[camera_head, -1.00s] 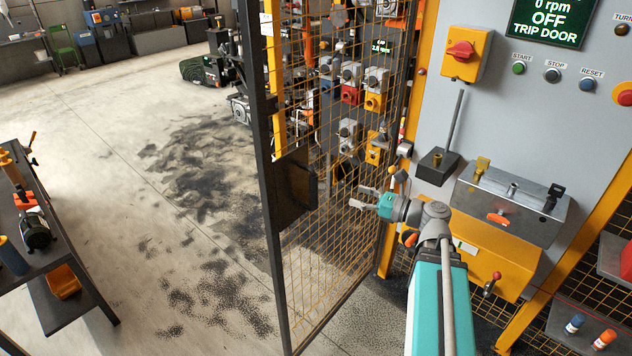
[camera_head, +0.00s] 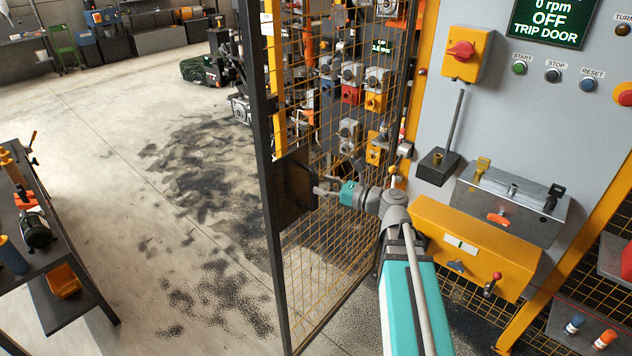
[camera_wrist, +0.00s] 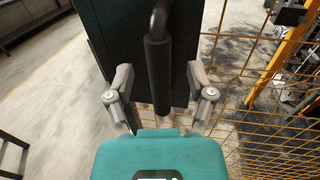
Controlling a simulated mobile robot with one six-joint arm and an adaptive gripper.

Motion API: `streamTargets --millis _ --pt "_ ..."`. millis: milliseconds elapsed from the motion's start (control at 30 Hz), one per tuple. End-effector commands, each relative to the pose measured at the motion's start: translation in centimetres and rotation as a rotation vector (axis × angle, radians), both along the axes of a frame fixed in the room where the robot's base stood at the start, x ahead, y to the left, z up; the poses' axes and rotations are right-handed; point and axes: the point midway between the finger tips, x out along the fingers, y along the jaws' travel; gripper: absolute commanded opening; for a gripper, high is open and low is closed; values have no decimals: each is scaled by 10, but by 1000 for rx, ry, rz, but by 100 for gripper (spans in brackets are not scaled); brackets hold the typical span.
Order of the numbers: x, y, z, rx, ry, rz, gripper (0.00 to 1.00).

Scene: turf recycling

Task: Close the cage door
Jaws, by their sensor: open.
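The cage door (camera_head: 264,180) is a dark frame with yellow wire mesh, standing swung open on the left of the grey control panel. A dark lock plate (camera_head: 287,192) sits on its free edge. In the wrist view the plate (camera_wrist: 105,35) carries a black bar handle (camera_wrist: 158,75). My gripper (camera_head: 322,188) is at the plate, on the side facing the panel. In the wrist view my gripper (camera_wrist: 160,105) is open, with one finger on each side of the handle's lower end. I cannot tell whether the fingers touch it.
The panel's screen (camera_head: 552,22) reads "0 rpm OFF TRIP DOOR". A yellow box (camera_head: 475,245) and a grey metal box (camera_head: 515,205) stick out beside my arm. A dark workbench (camera_head: 60,290) stands at the left. The floor between bench and door is clear except for dark scraps.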

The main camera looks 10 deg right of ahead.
Motion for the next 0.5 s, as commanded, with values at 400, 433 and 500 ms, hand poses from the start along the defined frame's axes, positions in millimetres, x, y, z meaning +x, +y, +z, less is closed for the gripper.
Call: streamTargets --millis 400,433,500 --pt "21 23 0 0 0 -1 69" --pt "21 24 0 0 0 -1 69" --pt "21 25 0 0 0 -1 69"
